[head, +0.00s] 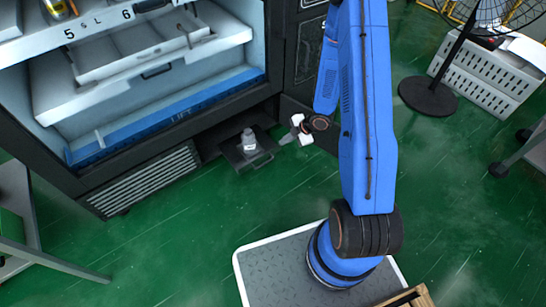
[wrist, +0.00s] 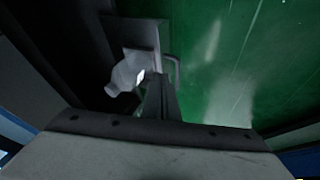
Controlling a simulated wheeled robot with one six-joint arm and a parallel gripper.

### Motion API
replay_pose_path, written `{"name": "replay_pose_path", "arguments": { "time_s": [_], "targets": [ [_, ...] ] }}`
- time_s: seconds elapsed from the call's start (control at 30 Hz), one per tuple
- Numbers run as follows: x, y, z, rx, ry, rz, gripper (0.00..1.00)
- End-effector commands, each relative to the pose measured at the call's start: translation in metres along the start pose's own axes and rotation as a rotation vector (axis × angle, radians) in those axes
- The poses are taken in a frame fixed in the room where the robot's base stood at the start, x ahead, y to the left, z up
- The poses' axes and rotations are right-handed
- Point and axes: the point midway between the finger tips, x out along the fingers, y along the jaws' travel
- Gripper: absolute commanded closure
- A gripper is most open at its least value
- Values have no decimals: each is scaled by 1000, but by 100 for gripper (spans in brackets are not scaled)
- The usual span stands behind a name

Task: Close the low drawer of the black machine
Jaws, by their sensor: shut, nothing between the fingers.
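The black machine (head: 190,125) stands at the left and back in the head view. Its low drawer (head: 236,158) is pulled out near the floor, with a small handle (head: 263,160) on its front. A clear bottle (head: 249,139) with a white label stands in the drawer. My gripper (head: 284,140) is shut and empty, just right of the drawer. In the wrist view my gripper (wrist: 157,88) points towards the drawer (wrist: 140,33), close to the bottle (wrist: 126,74) and the handle (wrist: 174,70). I cannot tell whether the fingers touch the drawer.
The green floor (head: 190,240) in front of the machine is clear. A fan stand (head: 428,95) and a white crate (head: 485,75) stand at the right. A grey table (head: 18,200) stands at the left edge. The machine's upper compartment holds white trays (head: 60,90).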

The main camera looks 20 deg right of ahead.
Motion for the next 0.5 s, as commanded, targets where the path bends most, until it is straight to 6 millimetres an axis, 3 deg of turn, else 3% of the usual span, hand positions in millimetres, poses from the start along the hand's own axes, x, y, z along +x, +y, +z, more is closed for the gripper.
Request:
{"name": "replay_pose_path", "arguments": {
  "time_s": [0.13, 0.33, 0.5],
  "targets": [
    [11, -12, -3, -17, 42, -5, 100],
    [22, -13, -5, -23, 53, -6, 100],
    [43, -14, -6, -21, 52, -7, 100]
  ]
}}
